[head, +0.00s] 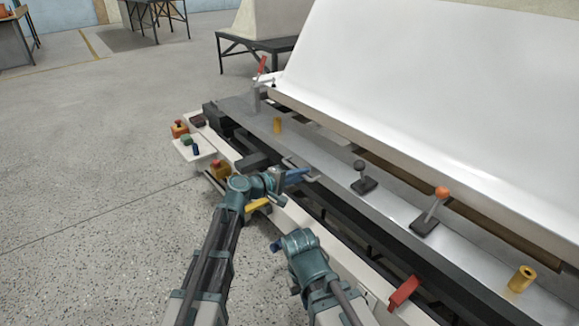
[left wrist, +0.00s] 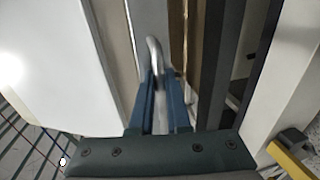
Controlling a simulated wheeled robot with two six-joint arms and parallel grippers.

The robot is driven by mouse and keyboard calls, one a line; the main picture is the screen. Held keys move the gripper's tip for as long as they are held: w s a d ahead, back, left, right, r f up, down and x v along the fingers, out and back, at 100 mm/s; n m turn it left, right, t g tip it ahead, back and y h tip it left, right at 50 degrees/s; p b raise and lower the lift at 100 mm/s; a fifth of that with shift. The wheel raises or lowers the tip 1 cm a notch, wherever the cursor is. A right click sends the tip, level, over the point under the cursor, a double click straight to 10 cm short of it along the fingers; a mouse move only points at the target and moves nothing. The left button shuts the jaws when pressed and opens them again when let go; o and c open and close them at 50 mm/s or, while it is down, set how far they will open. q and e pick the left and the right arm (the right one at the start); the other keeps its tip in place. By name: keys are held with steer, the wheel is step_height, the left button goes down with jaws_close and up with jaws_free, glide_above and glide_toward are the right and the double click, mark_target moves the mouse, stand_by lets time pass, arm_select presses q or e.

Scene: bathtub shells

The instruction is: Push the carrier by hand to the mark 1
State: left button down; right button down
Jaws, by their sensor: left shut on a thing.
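The carrier appears to be the long grey plate (head: 335,165) beside the white shell. A bent metal handle (head: 303,168) stands on it; it also shows in the left wrist view (left wrist: 153,50). My left gripper (head: 298,176) is shut on this handle, its blue fingers (left wrist: 160,92) on both sides of the bar. My right arm reaches in at the lower middle, in front of the rail; its gripper fingers cannot be made out. I cannot make out a mark 1.
A large white shell (head: 430,65) leans behind the plate. A red lever (head: 403,291) sits at the front.

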mark_target(330, 186)
arm_select(q)
steer(key=s+d, duration=0.1)
steer(key=s, duration=0.1)
steer(key=s+d, duration=0.4)
steer(key=s, duration=0.1)
steer(key=shift+d, duration=0.15)
steer(key=c, duration=1.2)
jaws_free()
steer(key=shift+o, duration=0.2)
